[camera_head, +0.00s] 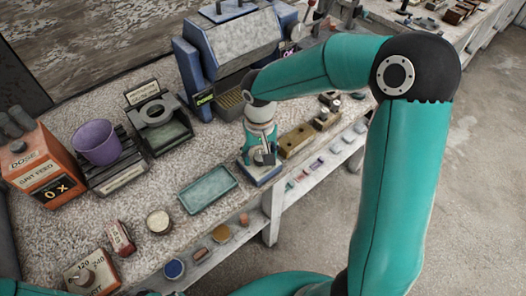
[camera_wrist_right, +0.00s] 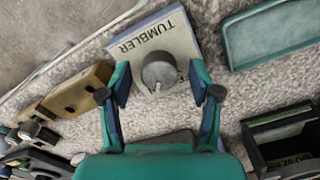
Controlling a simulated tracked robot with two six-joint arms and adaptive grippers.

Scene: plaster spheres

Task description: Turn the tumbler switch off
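The tumbler switch is a pale box lettered TUMBLER (camera_wrist_right: 158,38) with a round grey knob (camera_wrist_right: 159,72) on top, in the right wrist view. My right gripper (camera_wrist_right: 160,86) is open, with one finger on each side of the knob and a visible gap on both sides. In the head view the right gripper (camera_head: 262,154) points down over the switch box (camera_head: 266,177) at the bench's front edge and hides most of it. Whether the switch is on or off cannot be told. My left gripper is not in view.
A teal tray (camera_head: 208,189) lies left of the switch, and a wooden block with brass parts (camera_head: 297,139) right of it. A large blue-grey machine (camera_head: 240,45) stands behind. A purple cup (camera_head: 97,142) and orange dose box (camera_head: 42,165) are at the left.

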